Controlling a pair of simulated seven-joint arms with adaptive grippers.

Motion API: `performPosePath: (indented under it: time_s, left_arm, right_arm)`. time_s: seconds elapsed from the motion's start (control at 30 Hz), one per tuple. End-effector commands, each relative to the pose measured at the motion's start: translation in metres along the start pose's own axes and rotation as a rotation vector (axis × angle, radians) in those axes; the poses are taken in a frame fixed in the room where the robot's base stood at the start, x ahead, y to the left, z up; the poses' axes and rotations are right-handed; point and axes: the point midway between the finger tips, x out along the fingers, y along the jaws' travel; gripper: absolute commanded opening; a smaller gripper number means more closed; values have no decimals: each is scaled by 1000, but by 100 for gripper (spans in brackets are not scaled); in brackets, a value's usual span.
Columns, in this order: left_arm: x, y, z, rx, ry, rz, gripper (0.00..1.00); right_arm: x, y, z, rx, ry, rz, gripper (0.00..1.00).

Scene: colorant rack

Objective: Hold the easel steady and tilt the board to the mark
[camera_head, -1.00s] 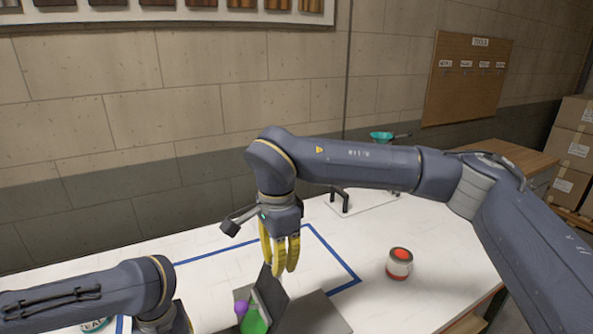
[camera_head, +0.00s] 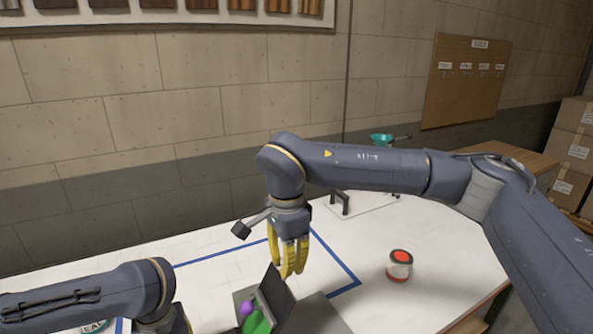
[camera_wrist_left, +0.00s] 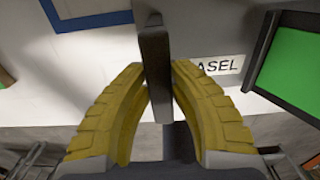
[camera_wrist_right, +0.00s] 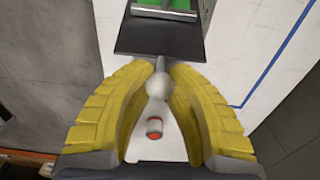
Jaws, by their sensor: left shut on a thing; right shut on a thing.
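The easel shows low in the head view, with a dark tilted board panel (camera_head: 276,292) and green (camera_head: 258,322) and purple (camera_head: 246,308) patches on its face. My right gripper (camera_head: 289,262) is above the panel. In the right wrist view my right gripper (camera_wrist_right: 160,70) is shut on a pale round knob (camera_wrist_right: 157,87) at the edge of the dark board (camera_wrist_right: 160,38). In the left wrist view my left gripper (camera_wrist_left: 158,68) is shut on a dark upright bar (camera_wrist_left: 156,45) beside a partly hidden label (camera_wrist_left: 222,65) reading "ASEL". The left fingers are out of the head view. I see no tilt mark.
A red-topped paint can (camera_head: 399,265) stands on the white table (camera_head: 420,300), right of the easel. A teal funnel-like item (camera_head: 381,137) is at the back. My right arm spans the right side.

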Motion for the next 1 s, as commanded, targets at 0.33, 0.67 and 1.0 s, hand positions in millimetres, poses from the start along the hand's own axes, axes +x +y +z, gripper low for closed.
performPosePath:
  time_s: [0.33,0.67,1.0]
  left_arm:
    - [2,3,0,-1,2,7,0]
    - [2,3,0,-1,2,7,0]
    - [2,2,0,-1,2,6,0]
  right_arm:
    - [-1,-1,-5,8,3,-4,0]
    - [3,-1,-13,8,3,-4,0]
    - [3,-1,-11,6,2,-3,35]
